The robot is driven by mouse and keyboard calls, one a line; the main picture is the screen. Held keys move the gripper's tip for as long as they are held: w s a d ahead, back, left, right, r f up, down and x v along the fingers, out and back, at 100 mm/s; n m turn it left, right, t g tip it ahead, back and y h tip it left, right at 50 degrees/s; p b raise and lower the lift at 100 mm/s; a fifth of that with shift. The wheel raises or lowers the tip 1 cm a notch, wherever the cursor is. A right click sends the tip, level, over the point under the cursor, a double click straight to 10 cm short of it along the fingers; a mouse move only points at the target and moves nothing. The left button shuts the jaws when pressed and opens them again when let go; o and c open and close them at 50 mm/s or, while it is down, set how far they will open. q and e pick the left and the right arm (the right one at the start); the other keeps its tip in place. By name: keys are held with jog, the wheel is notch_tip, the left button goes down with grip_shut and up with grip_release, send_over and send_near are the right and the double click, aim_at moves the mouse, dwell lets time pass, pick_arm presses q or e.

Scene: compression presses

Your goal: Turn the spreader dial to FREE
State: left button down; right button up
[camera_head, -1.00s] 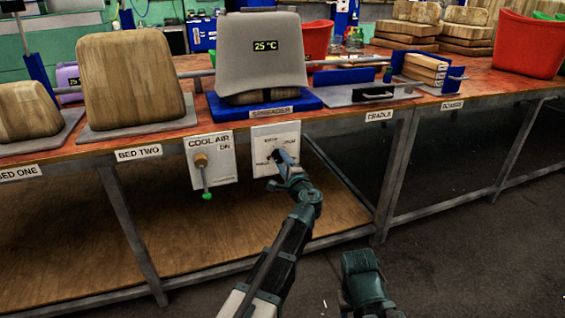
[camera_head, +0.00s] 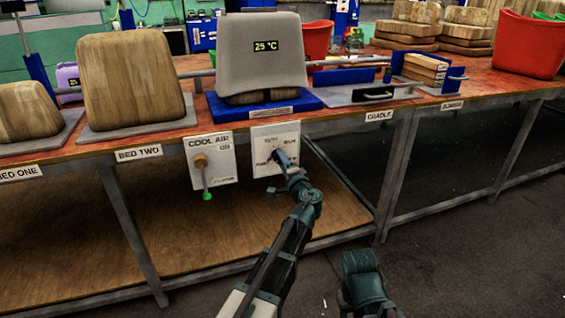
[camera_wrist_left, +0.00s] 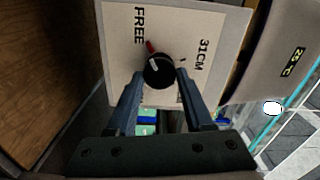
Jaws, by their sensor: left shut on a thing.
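The spreader dial (camera_wrist_left: 158,74) is a round black knob with a white mark, on a pale panel (camera_head: 262,135) on the bench front. In the left wrist view, a red pointer (camera_wrist_left: 150,46) sticks out from it on the side of the printed word FREE (camera_wrist_left: 138,26). The 31CM mark (camera_wrist_left: 203,56) is on the other side. My left gripper (camera_wrist_left: 158,82) has one finger on each side of the knob and is shut on it. In the head view, the left gripper (camera_head: 281,158) covers the knob.
The COOL AIR panel (camera_head: 222,170) with a green-tipped lever (camera_head: 206,190) is close on the left. The spreader (camera_head: 235,110) holds a grey cover reading 25 °C (camera_head: 285,70) above. A bench leg (camera_head: 390,185) stands to the right, with open floor beyond.

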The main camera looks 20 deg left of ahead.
pick_arm(q)
jog(key=shift+c, duration=1.5)
grip_release()
jog(key=v, duration=1.3)
jog(key=shift+s+d, duration=0.25)
jog(key=shift+s, duration=0.1)
